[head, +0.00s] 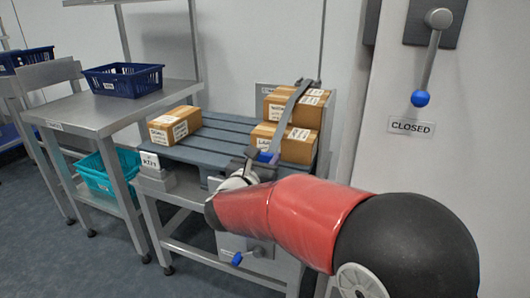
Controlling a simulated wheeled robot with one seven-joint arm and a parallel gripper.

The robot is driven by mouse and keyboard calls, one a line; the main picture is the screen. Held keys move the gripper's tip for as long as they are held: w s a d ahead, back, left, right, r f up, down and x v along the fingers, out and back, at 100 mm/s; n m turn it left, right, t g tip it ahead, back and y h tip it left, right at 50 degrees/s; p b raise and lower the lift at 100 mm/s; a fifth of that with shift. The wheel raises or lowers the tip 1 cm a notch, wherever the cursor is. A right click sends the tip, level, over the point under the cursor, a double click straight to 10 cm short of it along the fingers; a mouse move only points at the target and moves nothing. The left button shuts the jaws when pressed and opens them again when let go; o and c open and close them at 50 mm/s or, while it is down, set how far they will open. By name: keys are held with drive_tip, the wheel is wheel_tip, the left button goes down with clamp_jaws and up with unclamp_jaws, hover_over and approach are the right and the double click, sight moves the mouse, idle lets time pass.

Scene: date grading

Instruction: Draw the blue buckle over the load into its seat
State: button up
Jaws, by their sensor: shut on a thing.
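The blue buckle (266,157) shows at the front edge of the slatted pallet, just beyond my gripper (252,165). A grey strap (292,107) runs from the back, over the stacked cartons, down to the buckle.
Another carton (175,126) sits at the left of the slatted pallet (213,134). A steel table (120,112) with a dark blue basket (123,79) stands left, a teal basket (104,172) below. A blue-knobbed lever (428,62) hangs above a CLOSED label (412,126). The pallet's middle is clear.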

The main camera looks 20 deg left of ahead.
wheel_tip(320, 180, down, 2)
drive_tip(key=shift+f, duration=0.15)
wheel_tip(320, 180, down, 3)
drive_tip(key=b, duration=0.5)
drive_tip(key=shift+f+b, duration=0.1)
drive_tip(key=shift+b, duration=0.3)
drive_tip(key=shift+f+b, duration=0.25)
drive_tip(key=shift+b, duration=0.75)
drive_tip(key=o, duration=1.1)
